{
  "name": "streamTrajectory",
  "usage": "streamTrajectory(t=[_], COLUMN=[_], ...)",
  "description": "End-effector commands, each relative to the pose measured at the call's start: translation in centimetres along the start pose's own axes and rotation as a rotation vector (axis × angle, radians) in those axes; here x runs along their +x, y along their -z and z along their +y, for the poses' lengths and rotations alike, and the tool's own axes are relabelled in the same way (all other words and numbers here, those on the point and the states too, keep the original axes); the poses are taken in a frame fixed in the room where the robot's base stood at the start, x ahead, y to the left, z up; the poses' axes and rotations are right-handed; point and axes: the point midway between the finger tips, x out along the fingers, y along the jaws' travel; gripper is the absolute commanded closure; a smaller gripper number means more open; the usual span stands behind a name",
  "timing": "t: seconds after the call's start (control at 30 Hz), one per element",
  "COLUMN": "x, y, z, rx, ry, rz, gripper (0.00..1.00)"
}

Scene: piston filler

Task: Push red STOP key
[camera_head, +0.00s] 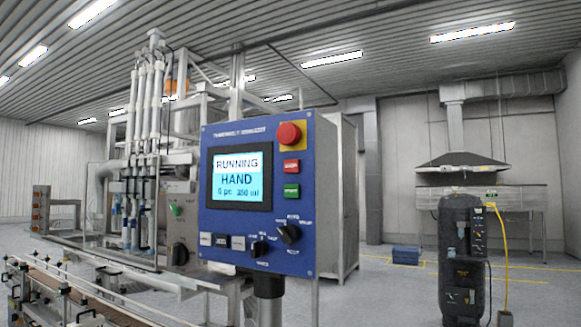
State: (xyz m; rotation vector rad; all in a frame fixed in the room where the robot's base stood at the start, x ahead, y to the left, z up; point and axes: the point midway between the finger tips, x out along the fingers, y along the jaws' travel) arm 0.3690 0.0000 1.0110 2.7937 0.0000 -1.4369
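The screen (240,178) reads "RUNNING", "HAND", "0 pc" and "350 ml". My gripper does not show in this view.
The piston filler (145,160) with its vertical tubes stands left of the panel. A conveyor (95,300) runs along the lower left. A dark tank (461,255) with a yellow hose stands at the right. Open floor (375,295) lies between panel and tank.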

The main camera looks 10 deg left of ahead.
Motion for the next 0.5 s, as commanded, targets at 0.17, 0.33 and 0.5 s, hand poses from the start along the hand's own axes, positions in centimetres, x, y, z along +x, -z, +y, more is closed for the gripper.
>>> streamTrajectory(t=[0.17, 0.33, 0.5], x=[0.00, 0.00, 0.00], y=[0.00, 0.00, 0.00], z=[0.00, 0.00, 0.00], rx=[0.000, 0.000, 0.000], ry=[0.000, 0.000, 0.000], rz=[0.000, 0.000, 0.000], gripper=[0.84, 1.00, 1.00])
